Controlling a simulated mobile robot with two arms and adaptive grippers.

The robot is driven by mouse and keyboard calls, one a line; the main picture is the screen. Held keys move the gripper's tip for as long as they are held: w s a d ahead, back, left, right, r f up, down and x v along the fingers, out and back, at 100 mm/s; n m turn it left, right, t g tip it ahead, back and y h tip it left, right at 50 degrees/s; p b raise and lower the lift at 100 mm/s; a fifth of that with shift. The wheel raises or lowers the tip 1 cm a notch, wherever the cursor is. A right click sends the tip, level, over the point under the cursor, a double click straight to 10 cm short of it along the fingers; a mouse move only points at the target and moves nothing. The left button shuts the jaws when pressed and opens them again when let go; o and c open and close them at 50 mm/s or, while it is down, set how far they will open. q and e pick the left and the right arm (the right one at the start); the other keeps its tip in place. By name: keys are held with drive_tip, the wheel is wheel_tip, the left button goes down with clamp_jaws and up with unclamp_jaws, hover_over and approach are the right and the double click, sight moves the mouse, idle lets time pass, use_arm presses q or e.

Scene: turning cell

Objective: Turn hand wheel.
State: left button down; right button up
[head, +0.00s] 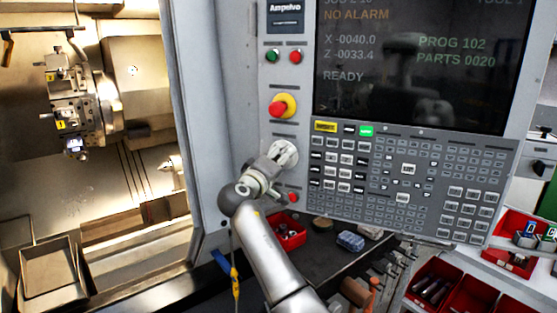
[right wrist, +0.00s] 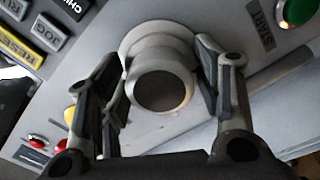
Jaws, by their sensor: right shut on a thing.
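The hand wheel (head: 286,151) is a pale round part on the grey control panel, below the red and yellow emergency stop. In the right wrist view the hand wheel (right wrist: 160,88) shows end-on as a grey round hub with a dark hollow centre. My right gripper (head: 275,165) reaches it from below and partly covers it in the head view. In the right wrist view my right gripper (right wrist: 163,65) has its fingers on either side of the hub, shut on it. My left gripper is not in view.
The emergency stop (head: 283,106) is just above the wheel. A small red button (head: 293,197) is just below, close to my wrist. The key panel (head: 408,185) is to the right, under the screen (head: 410,65). A red bin (head: 289,233) sits below on the dark bench.

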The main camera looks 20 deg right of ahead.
drive_tip(key=shift+d+r+n+p, duration=0.1)
drive_tip(key=shift+r+n+p, duration=0.2)
drive_tip(key=shift+n, duration=0.65)
drive_tip(key=shift+d+r+n+p, duration=0.15)
drive_tip(key=shift+n+p, duration=0.2)
drive_tip(key=shift+n, duration=0.6)
drive_tip(key=shift+a, duration=0.1)
drive_tip(key=o, duration=0.6)
drive_tip(key=shift+o, duration=0.8)
drive_tip(key=shift+w, duration=0.1)
drive_tip(key=shift+w+f, duration=0.1)
drive_tip(key=shift+f, duration=0.25)
drive_tip(key=shift+s, duration=0.2)
drive_tip(key=v, duration=1.1)
drive_tip(key=shift+s+a, duration=0.2)
drive_tip(key=shift+a, duration=0.05)
